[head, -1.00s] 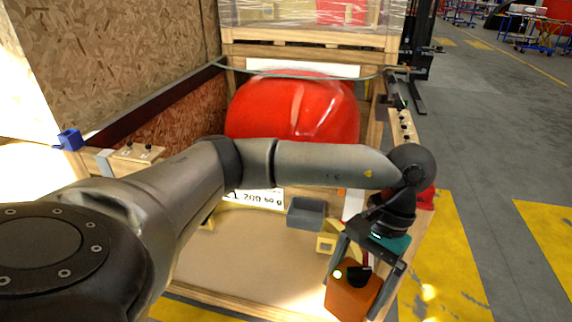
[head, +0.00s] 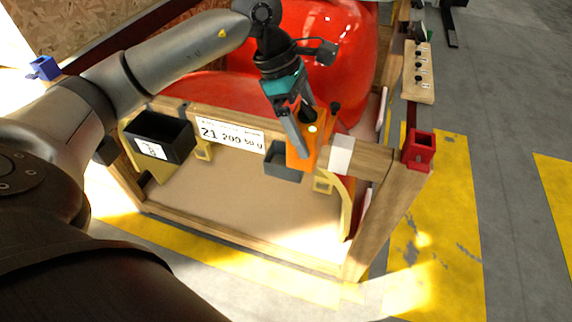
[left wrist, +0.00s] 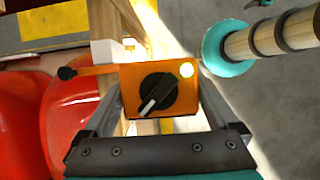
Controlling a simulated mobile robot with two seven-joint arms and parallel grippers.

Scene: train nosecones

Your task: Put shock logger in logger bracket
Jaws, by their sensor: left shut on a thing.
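The shock logger is an orange box (head: 296,154) with a black knob and a lit yellow lamp. My left gripper (head: 303,128) is shut on it and holds it in front of the crate's top front rail. In the left wrist view the logger (left wrist: 133,107) sits between the two fingers, its knob face towards the camera. A grey open-topped holder (head: 283,163), which looks like the logger bracket, is on the crate front. The logger overlaps its right part in the head view; I cannot tell whether they touch. My right gripper is not in view.
A black bin (head: 158,138) hangs left of a white number label (head: 229,134). A white block (head: 342,154) and a red corner piece (head: 420,148) lie to the right. The red nosecone (head: 340,60) stands behind. The crate's front floor is clear.

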